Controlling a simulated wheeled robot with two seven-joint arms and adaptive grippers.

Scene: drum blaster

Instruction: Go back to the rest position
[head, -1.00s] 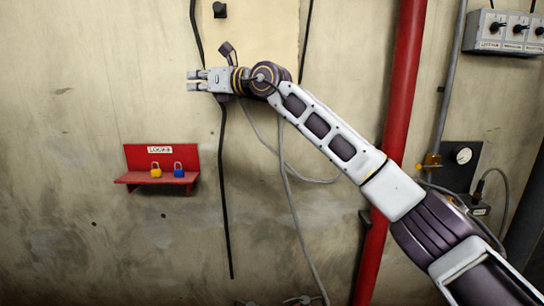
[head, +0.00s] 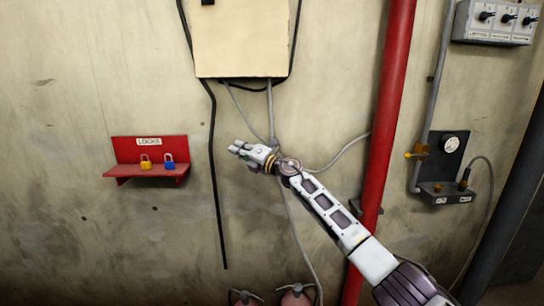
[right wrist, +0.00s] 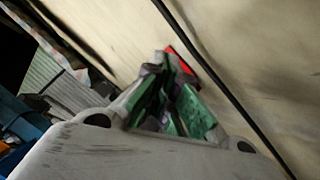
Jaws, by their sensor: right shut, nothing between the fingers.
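My right gripper (head: 238,149) is in front of the wall in the middle of the head view, below the beige wall box. Its arm comes in from the lower right. The gripper points left and is shut and empty. In the right wrist view its dark fingers with green pads (right wrist: 175,100) are close together, a little blurred. My left gripper is not in view.
A red lock shelf (head: 120,157) with a yellow padlock (head: 146,163) and a blue padlock (head: 169,161) is on the wall at left. A beige box (head: 240,40) hangs above the gripper. A red pipe (head: 391,90), a switch panel (head: 497,20) and a gauge unit (head: 450,145) are at right.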

